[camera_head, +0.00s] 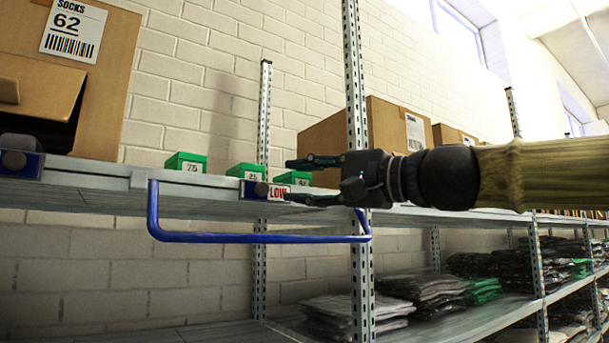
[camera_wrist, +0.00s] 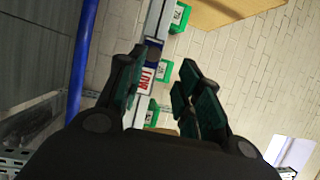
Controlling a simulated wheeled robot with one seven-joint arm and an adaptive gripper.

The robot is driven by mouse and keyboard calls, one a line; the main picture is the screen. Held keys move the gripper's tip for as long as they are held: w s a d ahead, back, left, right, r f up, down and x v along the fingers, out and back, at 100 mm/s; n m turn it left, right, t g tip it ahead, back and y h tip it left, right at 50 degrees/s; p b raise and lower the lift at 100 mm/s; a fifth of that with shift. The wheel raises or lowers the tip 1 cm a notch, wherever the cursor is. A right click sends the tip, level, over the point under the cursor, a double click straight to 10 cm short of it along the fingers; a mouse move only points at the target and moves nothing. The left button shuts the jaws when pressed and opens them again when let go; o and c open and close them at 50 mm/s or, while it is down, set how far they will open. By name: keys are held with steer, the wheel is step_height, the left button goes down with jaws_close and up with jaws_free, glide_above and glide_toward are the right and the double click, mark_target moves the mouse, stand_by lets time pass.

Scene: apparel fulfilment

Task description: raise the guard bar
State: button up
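The blue guard bar (camera_head: 255,238) hangs down in front of the shelf edge, its two ends at the shelf front. It also shows as a blue tube in the wrist view (camera_wrist: 84,55), left of my fingers. My gripper (camera_head: 290,180) is open, with its fingers pointing left at the shelf edge, above the bar's level and near its right end. In the wrist view the gap between the fingers (camera_wrist: 160,78) looks empty, with the red and white "LOW" label (camera_wrist: 145,78) beyond it. I cannot tell whether any finger touches the shelf.
Green boxes (camera_head: 187,162) stand on the shelf (camera_head: 90,172) behind the bar. A large cardboard box marked Socks 62 (camera_head: 95,90) is at the left. A perforated upright (camera_head: 356,90) rises behind my gripper. Folded garments (camera_head: 350,308) lie on the lower shelf.

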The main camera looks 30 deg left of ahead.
steer(key=shift+a, duration=0.2)
jaws_close()
steer(key=c, duration=0.7)
jaws_free()
steer(key=shift+c, duration=0.2)
steer(key=o, duration=0.7)
steer(key=shift+o, duration=0.2)
steer(key=shift+d, duration=0.15)
steer(key=d+f, duration=0.1)
steer(key=d, duration=1)
steer(key=shift+d, duration=0.4)
